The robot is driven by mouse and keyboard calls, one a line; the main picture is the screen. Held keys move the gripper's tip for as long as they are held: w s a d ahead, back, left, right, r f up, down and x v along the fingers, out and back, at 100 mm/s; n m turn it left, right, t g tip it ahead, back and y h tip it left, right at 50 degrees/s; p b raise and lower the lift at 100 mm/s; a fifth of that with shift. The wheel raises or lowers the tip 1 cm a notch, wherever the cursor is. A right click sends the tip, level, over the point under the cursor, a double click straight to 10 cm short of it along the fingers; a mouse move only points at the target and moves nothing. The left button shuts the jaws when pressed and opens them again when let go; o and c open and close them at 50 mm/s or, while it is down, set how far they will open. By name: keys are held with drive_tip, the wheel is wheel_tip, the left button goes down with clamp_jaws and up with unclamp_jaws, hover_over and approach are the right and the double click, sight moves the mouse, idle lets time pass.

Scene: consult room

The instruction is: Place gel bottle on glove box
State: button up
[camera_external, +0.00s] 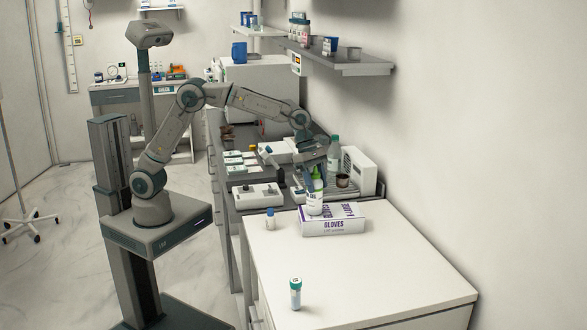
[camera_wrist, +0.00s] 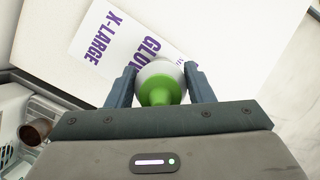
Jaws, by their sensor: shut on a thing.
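The gel bottle (camera_external: 315,198) is white with a green top and is upright at the glove box. It also shows from above in the wrist view (camera_wrist: 159,86), between the two fingers. My gripper (camera_external: 313,176) is shut on the gel bottle, with one finger on each side of it in the wrist view (camera_wrist: 160,88). The glove box (camera_external: 333,226) is white with purple lettering and lies flat on the white cabinet top. The bottle is over the left part of the box in the external view. I cannot tell whether its base touches the box.
A small vial with a teal cap (camera_external: 296,294) stands near the front of the white cabinet top (camera_external: 400,270). A small blue-capped bottle (camera_external: 270,219) stands left of the box. Lab devices crowd the counter behind. A wall shelf (camera_external: 335,62) hangs above. The cabinet top's right side is clear.

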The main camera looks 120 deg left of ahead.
drive_tip(key=shift+f, duration=0.15)
drive_tip(key=o, duration=1.2)
drive_tip(key=shift+c, duration=0.2)
